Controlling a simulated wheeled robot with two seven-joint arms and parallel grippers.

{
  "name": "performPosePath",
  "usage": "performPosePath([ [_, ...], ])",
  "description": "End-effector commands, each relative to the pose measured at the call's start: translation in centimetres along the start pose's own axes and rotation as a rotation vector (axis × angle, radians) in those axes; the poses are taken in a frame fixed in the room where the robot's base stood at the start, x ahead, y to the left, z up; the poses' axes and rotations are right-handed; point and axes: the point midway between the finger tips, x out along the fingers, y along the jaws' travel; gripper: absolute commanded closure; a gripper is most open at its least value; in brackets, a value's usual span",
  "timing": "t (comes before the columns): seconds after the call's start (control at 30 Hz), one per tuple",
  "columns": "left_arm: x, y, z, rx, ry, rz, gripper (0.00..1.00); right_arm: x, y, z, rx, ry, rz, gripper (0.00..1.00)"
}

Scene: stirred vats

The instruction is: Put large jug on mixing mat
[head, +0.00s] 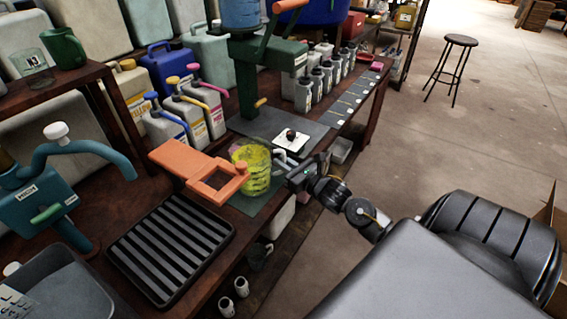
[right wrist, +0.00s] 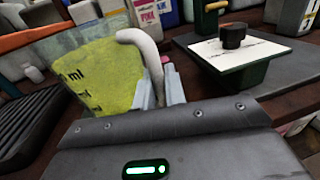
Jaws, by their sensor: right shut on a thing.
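The large jug (head: 252,172) is clear, with yellow-green contents and a pale handle. It appears upright at the workbench's front edge, just right of an orange bracket. A dark green mat (head: 240,204), which I take as the mixing mat, shows below and around the jug's base. I cannot tell whether the base touches it. My right gripper (head: 285,173) is at the jug's right side. In the right wrist view the jug (right wrist: 85,80) fills the left, and the right gripper's fingers (right wrist: 160,92) are shut on its handle (right wrist: 147,58). My left gripper is not in view.
The orange bracket (head: 172,160) overhangs beside the jug. A black slatted tray (head: 170,248) lies to the left. Behind stand a white-topped scale (head: 293,143), a green press (head: 245,85) and several coloured-cap jugs (head: 208,105). Open floor (head: 480,120) lies to the right.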

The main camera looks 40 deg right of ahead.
Motion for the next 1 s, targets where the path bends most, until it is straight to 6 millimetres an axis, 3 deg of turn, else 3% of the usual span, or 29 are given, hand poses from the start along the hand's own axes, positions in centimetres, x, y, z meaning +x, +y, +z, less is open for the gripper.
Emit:
performPosePath([
  [0.07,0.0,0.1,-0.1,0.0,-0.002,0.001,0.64,0.0,0.0,0.0,0.0,-0.003,0.0,1.0],
  [0.1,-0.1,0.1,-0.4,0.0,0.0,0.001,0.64,0.0,0.0,-0.1,0.0,0.0,0.0,0.85],
  [0.27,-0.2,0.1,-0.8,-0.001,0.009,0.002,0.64,0.0,0.0,-0.1,0.0,0.0,0.0,0.66],
  [0.63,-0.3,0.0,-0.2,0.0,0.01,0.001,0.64,-0.1,0.0,0.3,0.0,0.0,0.0,0.66],
  [0.8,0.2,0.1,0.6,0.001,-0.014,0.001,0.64,-3.3,0.0,-0.1,-0.002,0.004,0.002,0.66],
  [0.9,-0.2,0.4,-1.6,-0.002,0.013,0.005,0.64,-5.6,0.0,-0.1,0.0,0.004,0.001,0.66],
  [1.0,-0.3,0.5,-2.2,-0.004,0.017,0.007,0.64,-7.6,0.0,-0.1,0.0,0.004,0.001,0.66],
])
